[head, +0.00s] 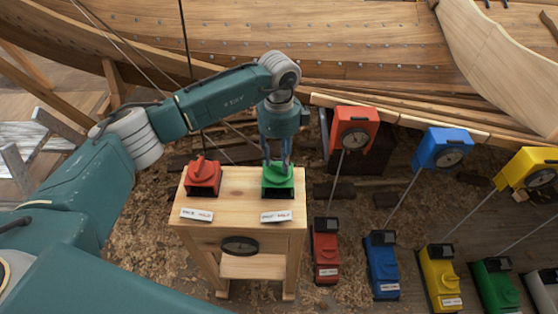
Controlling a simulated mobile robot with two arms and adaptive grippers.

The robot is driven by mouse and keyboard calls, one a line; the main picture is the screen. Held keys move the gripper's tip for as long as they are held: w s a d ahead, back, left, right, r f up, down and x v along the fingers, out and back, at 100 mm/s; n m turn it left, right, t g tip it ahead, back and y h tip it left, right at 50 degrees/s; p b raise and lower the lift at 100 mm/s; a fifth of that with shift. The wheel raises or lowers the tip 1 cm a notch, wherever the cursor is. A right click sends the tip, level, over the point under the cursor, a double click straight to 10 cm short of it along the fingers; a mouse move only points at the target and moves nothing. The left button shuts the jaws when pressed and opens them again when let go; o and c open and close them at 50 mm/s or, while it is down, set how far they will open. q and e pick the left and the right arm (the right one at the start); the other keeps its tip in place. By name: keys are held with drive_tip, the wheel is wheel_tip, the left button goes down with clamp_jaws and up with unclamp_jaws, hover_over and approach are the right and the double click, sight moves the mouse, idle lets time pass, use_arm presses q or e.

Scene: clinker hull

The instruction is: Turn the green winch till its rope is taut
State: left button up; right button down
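The green winch (278,182) sits on the right of a light wooden stand's top (238,185). My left gripper (278,163) points straight down onto it, its fingers at the winch's top. The fingers show a narrow gap, but I cannot tell whether they grip the knob, which they mostly hide. A dark rope (184,35) and thinner lines come down from the hull and pass behind my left arm. I cannot tell which belongs to the green winch, or whether it is taut. My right gripper is not in view.
A red winch (203,176) with a knob stands left on the same top. White labels (276,216) lie in front; a round dial (239,246) is below. Red (355,130), blue (441,148) and yellow (528,173) gauge boxes stand right, with rods to floor boxes. The hull (350,45) fills the back.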

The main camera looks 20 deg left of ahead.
sight(278, 175)
use_arm(q)
drive_tip(key=shift+f, duration=1.45)
drive_tip(key=shift+d, duration=0.1)
clamp_jaws()
